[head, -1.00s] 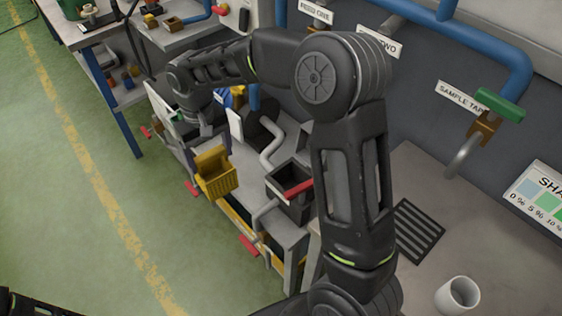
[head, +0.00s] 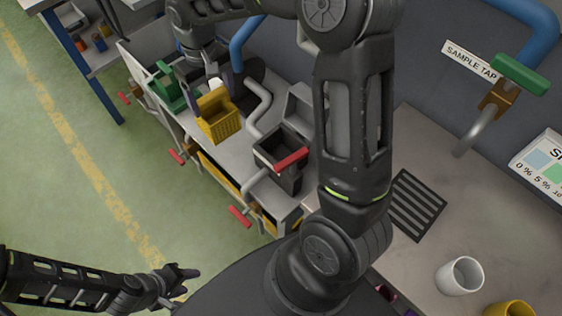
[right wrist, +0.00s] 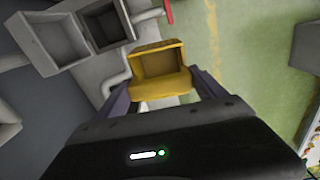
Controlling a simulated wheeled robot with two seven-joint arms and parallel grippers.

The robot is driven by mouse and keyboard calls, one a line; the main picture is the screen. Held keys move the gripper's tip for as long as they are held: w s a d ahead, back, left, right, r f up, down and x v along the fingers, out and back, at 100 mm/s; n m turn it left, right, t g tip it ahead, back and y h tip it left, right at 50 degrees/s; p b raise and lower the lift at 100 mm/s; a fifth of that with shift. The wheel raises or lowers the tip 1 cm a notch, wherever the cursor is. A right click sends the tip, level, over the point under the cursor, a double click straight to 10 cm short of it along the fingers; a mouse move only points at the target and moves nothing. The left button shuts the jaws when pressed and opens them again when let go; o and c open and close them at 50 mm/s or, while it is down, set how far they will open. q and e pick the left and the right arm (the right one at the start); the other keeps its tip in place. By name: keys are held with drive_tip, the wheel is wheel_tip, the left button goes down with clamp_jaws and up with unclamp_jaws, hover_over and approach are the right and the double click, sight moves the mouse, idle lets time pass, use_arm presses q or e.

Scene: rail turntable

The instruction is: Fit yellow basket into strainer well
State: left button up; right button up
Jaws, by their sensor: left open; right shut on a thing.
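The yellow basket (head: 218,124), open-topped with a slatted front and a raised back, hangs from my right gripper (head: 212,84), above the bench near its front edge. In the right wrist view the basket (right wrist: 162,88) sits between the two fingers of the right gripper (right wrist: 165,88). A dark, open square well (head: 265,153) with a red-handled lever stands to the basket's right, apart from it; it also shows in the right wrist view (right wrist: 104,24). The well's bottom is not clear. My left gripper (head: 190,273) is open and empty over the floor at lower left.
A green basket (head: 170,92) stands on the bench left of the yellow one. A grey pipe (head: 258,108) rises between basket and well. Red valve handles (head: 240,216) stick out along the bench front. A white cup (head: 459,276) stands on the right counter.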

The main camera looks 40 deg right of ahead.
drive_tip(key=s+d+f+b, duration=0.2)
drive_tip(key=s+d+b, duration=0.1)
drive_tip(key=s+d, duration=0.2)
drive_tip(key=s+d+f+b, duration=0.3)
drive_tip(key=s+d, duration=0.2)
drive_tip(key=d, duration=0.3)
drive_tip(key=shift+s+f+n, duration=0.2)
drive_tip(key=shift+f+n, duration=0.05)
drive_tip(key=shift+n, duration=0.15)
wheel_tip(320, 180, down, 6)
drive_tip(key=shift+f, duration=0.25)
wheel_tip(320, 180, down, 4)
drive_tip(key=shift+r, duration=0.25)
